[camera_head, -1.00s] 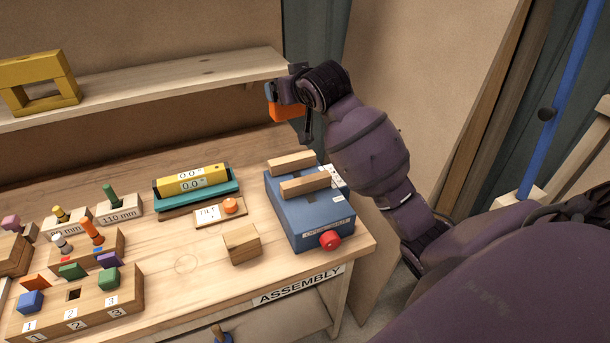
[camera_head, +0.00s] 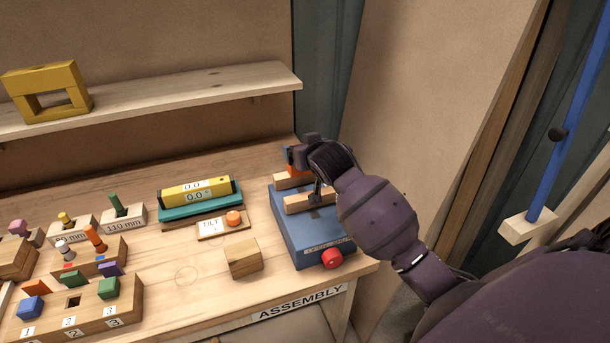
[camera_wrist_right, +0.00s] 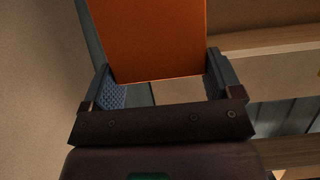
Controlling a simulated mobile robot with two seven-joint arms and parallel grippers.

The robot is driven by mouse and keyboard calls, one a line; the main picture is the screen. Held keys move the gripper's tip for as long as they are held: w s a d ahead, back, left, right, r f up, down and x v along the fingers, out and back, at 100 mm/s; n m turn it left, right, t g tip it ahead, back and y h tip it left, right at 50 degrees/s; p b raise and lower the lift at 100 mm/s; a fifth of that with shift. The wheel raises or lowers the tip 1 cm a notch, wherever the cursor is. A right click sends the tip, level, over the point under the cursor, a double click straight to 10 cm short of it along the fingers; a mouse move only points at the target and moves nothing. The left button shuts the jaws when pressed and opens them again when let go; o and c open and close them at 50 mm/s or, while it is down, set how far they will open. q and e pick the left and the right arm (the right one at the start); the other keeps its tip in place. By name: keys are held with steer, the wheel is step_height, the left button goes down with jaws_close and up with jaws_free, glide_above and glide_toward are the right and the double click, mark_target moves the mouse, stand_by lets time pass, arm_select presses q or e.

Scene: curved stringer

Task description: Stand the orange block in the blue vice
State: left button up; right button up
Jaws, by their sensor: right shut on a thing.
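The blue vice (camera_head: 301,234) sits at the right end of the bench, with two wooden jaws (camera_head: 306,203) on top and a red knob on its front. My right gripper (camera_head: 298,160) is over the back of the vice, shut on the orange block (camera_head: 293,171). Only a small part of the block shows in the head view, near the rear jaw; I cannot tell whether it is between the jaws or touching. In the right wrist view the orange block (camera_wrist_right: 150,38) fills the space between the fingers (camera_wrist_right: 160,85). My left gripper is not in view.
A plain wooden block (camera_head: 243,258) lies left of the vice. A TILT plate (camera_head: 222,224) and a yellow and teal level (camera_head: 199,196) lie farther left. Peg blocks (camera_head: 80,310) fill the left side. A shelf (camera_head: 180,97) runs above the bench's back.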

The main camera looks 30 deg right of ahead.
mark_target(305, 174)
steer(key=shift+f, duration=3.85)
steer(key=shift+f, duration=0.15)
steer(key=shift+f, duration=0.2)
steer(key=shift+s+f, duration=0.3)
steer(key=shift+f, duration=0.15)
steer(key=o, duration=0.8)
steer(key=shift+a+f, duration=0.1)
steer(key=shift+a, duration=0.05)
steer(key=shift+o, duration=0.2)
steer(key=shift+w+r, duration=0.15)
steer(key=shift+r, duration=0.35)
steer(key=v, duration=1.2)
steer(key=shift+r, duration=0.35)
steer(key=shift+f, duration=0.1)
